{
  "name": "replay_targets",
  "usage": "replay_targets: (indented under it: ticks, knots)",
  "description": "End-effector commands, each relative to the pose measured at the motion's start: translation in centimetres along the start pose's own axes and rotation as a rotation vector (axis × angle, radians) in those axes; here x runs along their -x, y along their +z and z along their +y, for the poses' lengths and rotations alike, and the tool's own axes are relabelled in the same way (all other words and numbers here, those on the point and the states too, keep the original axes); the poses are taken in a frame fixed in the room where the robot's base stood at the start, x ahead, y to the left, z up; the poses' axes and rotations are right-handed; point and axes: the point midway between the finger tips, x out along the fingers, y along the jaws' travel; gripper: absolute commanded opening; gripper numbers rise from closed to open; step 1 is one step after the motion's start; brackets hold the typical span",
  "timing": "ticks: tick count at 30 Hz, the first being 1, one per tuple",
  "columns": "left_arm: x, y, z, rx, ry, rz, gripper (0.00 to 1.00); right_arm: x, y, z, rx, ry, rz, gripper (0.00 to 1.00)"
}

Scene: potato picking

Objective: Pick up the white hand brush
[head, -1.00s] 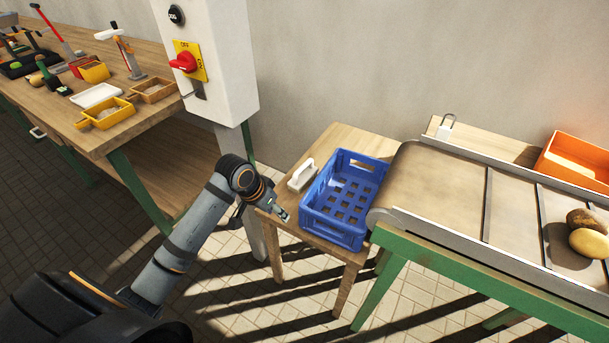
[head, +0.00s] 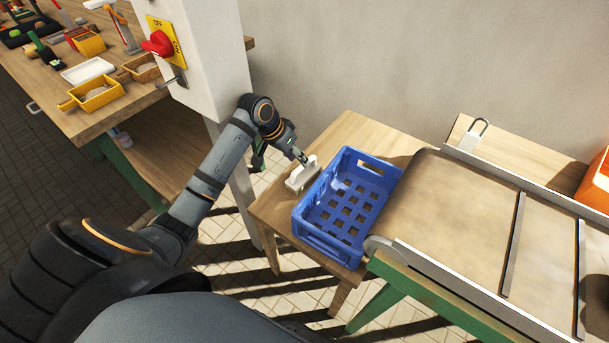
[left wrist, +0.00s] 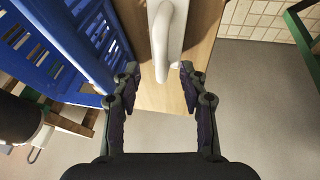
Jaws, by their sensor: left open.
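The white hand brush (head: 300,178) lies on the small wooden table, just left of the blue crate. In the head view my left gripper (head: 304,160) is at the brush, its tip overlapping the brush's far part. In the left wrist view the brush (left wrist: 167,28) shows at the top centre with its handle pointing toward me. I cannot tell the height of the fingers over the table. My right gripper is not in view.
The blue crate (head: 327,247) stands empty close beside the brush on the small wooden table (head: 268,212). A conveyor (head: 440,215) is to its right. A white cabinet with a red switch (head: 158,43) and a workbench (head: 90,120) with tools and trays are to the left.

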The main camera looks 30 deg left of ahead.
Motion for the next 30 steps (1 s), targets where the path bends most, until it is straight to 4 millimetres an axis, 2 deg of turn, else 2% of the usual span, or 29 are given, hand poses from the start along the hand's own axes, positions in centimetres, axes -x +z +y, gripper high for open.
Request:
replay_targets:
  ticks: [5, 7, 14, 22, 30]
  knots:
    - [-0.6, 0.0, 0.0, -0.001, 0.000, 0.000, 0.43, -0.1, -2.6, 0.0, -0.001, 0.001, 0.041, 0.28]
    - [-1.5, 0.0, 0.0, 0.001, 0.002, -0.001, 0.43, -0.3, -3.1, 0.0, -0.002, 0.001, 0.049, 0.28]
    - [-5.2, -0.1, -0.1, 0.001, 0.001, 0.000, 0.43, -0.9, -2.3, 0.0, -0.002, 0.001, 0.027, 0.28]
    - [-5.6, -0.1, -0.1, -0.002, -0.002, 0.000, 0.43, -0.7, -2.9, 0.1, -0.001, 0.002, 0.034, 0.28]
    - [-5.6, -0.1, -0.1, -0.001, -0.002, 0.000, 0.08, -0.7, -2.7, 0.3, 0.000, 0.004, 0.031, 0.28]
